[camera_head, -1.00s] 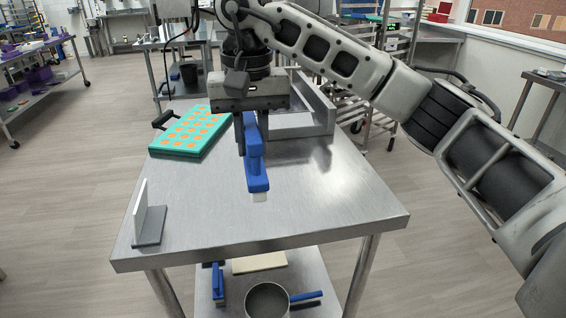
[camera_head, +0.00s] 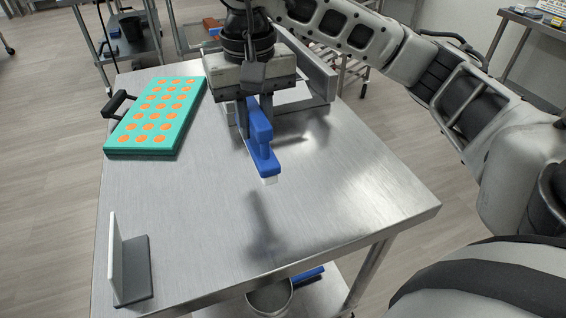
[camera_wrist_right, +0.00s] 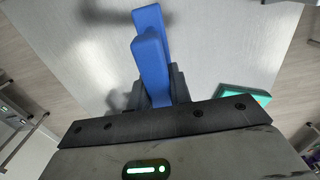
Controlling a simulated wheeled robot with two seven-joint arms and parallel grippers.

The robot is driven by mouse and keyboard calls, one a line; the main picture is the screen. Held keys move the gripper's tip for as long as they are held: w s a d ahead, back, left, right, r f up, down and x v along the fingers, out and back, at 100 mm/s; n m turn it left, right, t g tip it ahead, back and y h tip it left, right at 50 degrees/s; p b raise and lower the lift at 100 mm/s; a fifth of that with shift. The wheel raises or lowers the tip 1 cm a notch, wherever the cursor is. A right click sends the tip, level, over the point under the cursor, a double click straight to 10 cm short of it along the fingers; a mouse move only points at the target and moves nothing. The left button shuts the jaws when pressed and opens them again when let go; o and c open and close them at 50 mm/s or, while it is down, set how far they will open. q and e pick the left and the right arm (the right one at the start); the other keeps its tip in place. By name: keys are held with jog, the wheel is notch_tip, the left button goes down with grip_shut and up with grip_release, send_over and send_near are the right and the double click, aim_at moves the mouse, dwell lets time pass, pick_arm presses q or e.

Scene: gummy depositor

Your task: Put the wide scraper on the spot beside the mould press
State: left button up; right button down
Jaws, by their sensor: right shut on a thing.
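My right gripper (camera_head: 254,112) is shut on a blue tool with a pale white edge, which I take to be the wide scraper (camera_head: 263,152). It holds the tool above the steel table (camera_head: 340,205), and a shadow lies on the tabletop below. In the right wrist view the blue scraper (camera_wrist_right: 150,60) is between the dark fingers (camera_wrist_right: 160,92). No part is clearly recognisable as the mould press, and no marked spot shows. A teal mould tray (camera_head: 118,152) with orange rounds lies left of the gripper. My left gripper is not in view.
A grey angled stand with a white upright plate (camera_head: 132,270) is at the table's front left. A grey metal housing (camera_head: 318,75) stands behind the gripper, partly hidden. The tabletop's middle and front right are clear. A pot (camera_head: 270,298) is on the lower shelf.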

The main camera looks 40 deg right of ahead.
jog(key=s+f, duration=0.1)
jog(key=f, duration=0.1)
jog(key=s+d+f+p, duration=0.1)
jog(key=f, duration=0.2)
jog(key=s+d+f, duration=0.1)
jog(key=s+f, duration=0.1)
jog(key=f, duration=0.1)
jog(key=shift+d+f+p, duration=0.15)
jog(key=shift+d+p, duration=0.1)
jog(key=shift+p, duration=0.05)
jog(key=shift+w+f, duration=0.1)
jog(key=shift+f, duration=0.15)
jog(key=shift+f, duration=0.1)
jog(key=shift+f+b, duration=0.2)
jog(key=shift+b, duration=0.2)
jog(key=c, duration=1.3)
grip_release()
jog(key=shift+r, duration=0.15)
notch_tip(320, 180, up, 12)
jog(key=shift+r, duration=0.15)
